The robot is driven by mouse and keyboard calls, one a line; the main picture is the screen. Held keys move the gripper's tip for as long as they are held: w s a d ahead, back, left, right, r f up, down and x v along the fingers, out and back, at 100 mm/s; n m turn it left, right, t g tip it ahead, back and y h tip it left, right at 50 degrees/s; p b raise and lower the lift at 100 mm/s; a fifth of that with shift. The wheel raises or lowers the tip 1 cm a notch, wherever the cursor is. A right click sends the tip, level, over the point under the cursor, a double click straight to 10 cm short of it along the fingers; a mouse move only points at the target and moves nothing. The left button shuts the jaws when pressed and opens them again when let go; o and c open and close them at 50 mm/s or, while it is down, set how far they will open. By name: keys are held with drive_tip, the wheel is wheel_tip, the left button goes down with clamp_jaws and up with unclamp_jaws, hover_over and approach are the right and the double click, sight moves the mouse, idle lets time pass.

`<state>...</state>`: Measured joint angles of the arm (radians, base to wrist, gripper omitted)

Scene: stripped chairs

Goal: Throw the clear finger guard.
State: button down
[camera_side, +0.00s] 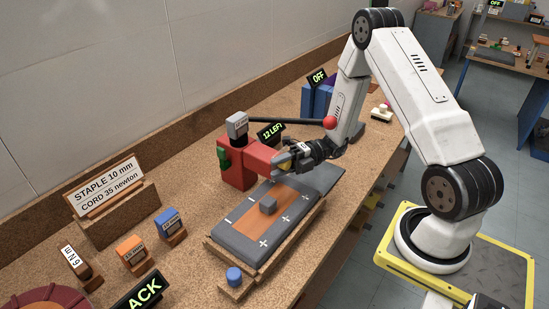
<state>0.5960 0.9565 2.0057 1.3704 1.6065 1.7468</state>
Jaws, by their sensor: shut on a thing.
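My gripper (287,160) is at the front right side of a red machine (248,165). Its dark jaws are shut on a small yellowish piece at the machine's front, which appears to be the clear finger guard. The guard's outline is too small and too covered by the jaws to make out, and I cannot tell its angle. A long dark lever with a red ball (329,122) reaches right from the machine's top, close to my wrist.
A grey and orange padded bed (252,228) with a small grey block (268,205) lies before the machine. A blue cylinder (233,276) stands at its near end. Labelled blocks, orange (132,250) and blue (168,222), stand left. Signs read "12 LEFT" (271,132) and "OFF" (318,77).

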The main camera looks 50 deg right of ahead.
idle(0.5)
drive_tip(key=shift+f, duration=1.95)
drive_tip(key=shift+c, duration=1.4)
unclamp_jaws()
drive_tip(key=shift+d, duration=0.15)
drive_tip(key=shift+v, duration=3.8)
